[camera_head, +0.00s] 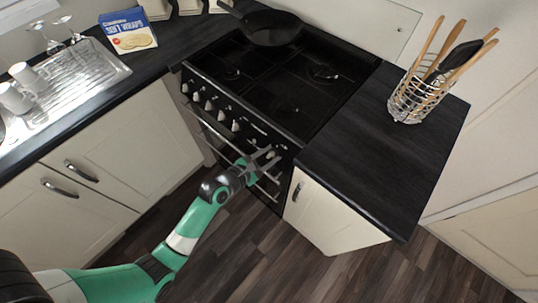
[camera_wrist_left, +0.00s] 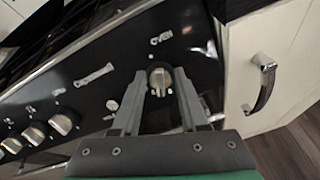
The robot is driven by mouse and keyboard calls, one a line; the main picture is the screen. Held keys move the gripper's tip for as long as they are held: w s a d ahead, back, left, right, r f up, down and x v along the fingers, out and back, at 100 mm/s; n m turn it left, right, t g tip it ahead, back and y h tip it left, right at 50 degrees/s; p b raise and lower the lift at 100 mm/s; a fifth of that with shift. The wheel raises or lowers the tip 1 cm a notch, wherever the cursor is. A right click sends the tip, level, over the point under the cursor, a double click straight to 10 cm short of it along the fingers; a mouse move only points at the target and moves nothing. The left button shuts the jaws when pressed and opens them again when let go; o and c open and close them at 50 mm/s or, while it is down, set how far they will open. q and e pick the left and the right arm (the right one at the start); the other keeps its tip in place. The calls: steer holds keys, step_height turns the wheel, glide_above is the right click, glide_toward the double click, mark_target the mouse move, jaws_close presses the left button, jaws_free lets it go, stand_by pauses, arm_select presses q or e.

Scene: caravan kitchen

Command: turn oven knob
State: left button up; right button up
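The black oven (camera_head: 240,115) stands between the counters, with a row of silver knobs on its front panel. In the left wrist view one knob (camera_wrist_left: 160,80) sits near the fingertips of my left gripper (camera_wrist_left: 158,76). The two fingers lie apart, one on each side of the knob; I cannot tell if they touch it. In the head view my left gripper (camera_head: 265,158) is at the right end of the oven panel and hides that knob in part. More knobs (camera_wrist_left: 48,132) show at the left in the wrist view. My right gripper is not in view.
A black pan (camera_head: 268,25) sits at the back of the hob. A wire utensil holder (camera_head: 415,98) stands on the right counter (camera_head: 385,165). A cupboard handle (camera_wrist_left: 264,84) is close to the right of the gripper. The oven's handle rail (camera_head: 215,130) runs below the knobs.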

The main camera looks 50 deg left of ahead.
arm_select(q)
jaws_close()
